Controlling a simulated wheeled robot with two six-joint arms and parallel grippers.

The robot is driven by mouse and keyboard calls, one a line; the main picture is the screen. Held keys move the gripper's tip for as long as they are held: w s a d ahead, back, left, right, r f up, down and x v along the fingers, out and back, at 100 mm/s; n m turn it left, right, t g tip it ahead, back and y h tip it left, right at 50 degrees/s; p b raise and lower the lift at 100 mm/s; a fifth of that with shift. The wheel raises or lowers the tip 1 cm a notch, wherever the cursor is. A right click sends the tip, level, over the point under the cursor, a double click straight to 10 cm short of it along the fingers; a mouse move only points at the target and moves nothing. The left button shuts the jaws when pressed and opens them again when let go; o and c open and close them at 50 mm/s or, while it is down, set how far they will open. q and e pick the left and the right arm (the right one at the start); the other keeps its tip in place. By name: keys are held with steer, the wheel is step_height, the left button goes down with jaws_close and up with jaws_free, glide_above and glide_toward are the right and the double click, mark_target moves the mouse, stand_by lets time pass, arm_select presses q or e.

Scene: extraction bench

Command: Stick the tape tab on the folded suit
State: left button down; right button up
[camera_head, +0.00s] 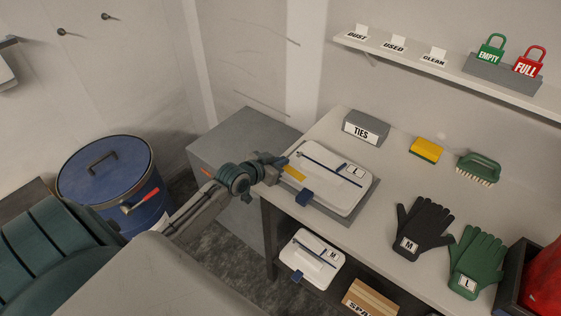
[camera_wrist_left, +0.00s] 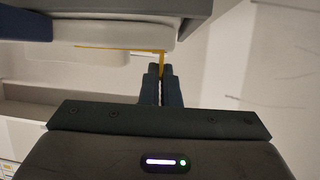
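The folded suit (camera_head: 327,172) is a flat white bundle with a dark blue stripe, a small label and a blue flap, lying on a grey board on the bench. A yellow tape tab (camera_head: 294,172) shows at its left edge. My left gripper (camera_head: 284,161) is at that edge. In the left wrist view, my left gripper (camera_wrist_left: 162,75) has its fingers close together with the tape tab (camera_wrist_left: 162,62) between them. The yellow strip also runs along the suit's edge there; whether it is pressed down is unclear. My right gripper is not in view.
A grey TIES box (camera_head: 366,128), yellow sponge (camera_head: 425,150), green brush (camera_head: 479,168), black gloves (camera_head: 422,227) and green gloves (camera_head: 477,260) are on the bench. Another folded suit (camera_head: 312,257) lies on the lower shelf. A blue drum (camera_head: 105,180) stands left.

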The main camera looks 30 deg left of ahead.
arm_select(q)
steer(key=shift+s+f, duration=0.1)
steer(key=shift+f, duration=0.15)
stand_by(0.8)
steer(key=c, duration=1.6)
jaws_free()
steer(key=shift+s+a+r, duration=0.1)
steer(key=shift+s+r, duration=0.05)
steer(key=shift+s, duration=0.05)
steer(key=shift+v, duration=5.1)
